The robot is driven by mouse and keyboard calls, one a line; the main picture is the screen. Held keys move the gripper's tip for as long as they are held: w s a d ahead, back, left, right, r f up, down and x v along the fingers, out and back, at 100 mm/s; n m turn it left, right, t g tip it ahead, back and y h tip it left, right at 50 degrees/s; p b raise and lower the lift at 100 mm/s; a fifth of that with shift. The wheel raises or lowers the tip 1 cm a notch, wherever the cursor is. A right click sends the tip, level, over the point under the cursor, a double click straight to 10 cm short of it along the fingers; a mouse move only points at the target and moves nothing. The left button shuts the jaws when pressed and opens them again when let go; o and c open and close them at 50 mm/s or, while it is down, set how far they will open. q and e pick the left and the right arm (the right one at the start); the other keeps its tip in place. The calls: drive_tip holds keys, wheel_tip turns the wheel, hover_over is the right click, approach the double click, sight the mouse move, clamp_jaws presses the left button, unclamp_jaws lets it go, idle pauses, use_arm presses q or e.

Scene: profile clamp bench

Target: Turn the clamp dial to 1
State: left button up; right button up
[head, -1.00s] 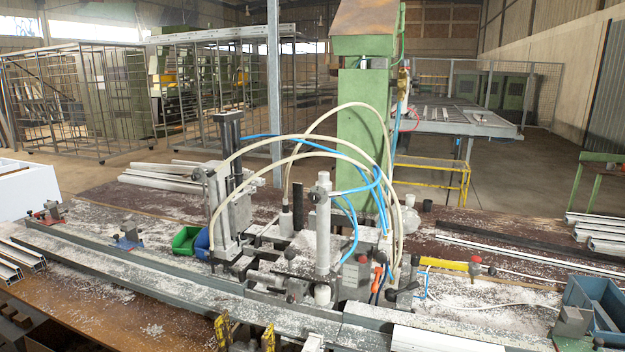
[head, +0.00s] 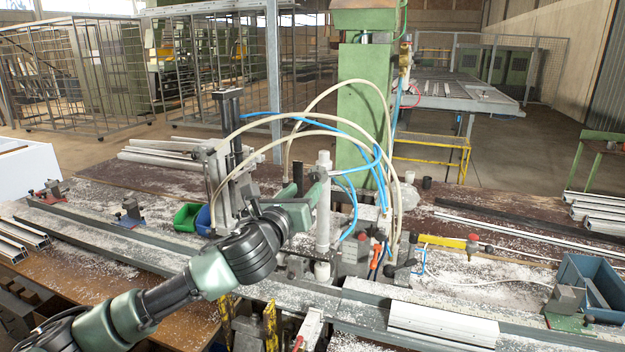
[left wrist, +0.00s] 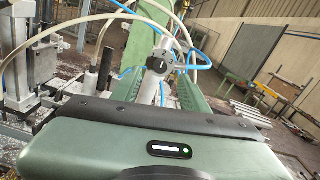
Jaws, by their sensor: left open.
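The clamp dial (left wrist: 160,63) shows in the left wrist view as a dark round knob with pale marks at the top of a light upright post. Its setting is too small to read surely. In the head view the post (head: 323,215) stands at the middle of the bench; I cannot make out the dial there. My left gripper (head: 312,172) reaches the post's upper part from the left. In the left wrist view its green fingers (left wrist: 160,85) are open, with the dial seen between them and no clear contact. My right gripper is not in view.
Pale and blue hoses (head: 357,140) arch over and beside the post. A metal column unit (head: 228,165) stands left of it, by green and blue bins (head: 186,217). A blue box (head: 590,280) stands at the right. Profiles lie along the bench.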

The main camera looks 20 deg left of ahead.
sight(314, 179)
use_arm(q)
drive_tip(key=w+p, duration=0.2)
drive_tip(key=w, duration=0.4)
drive_tip(key=shift+w+d, duration=0.15)
drive_tip(key=shift+w, duration=0.05)
drive_tip(key=shift+f, duration=0.1)
clamp_jaws()
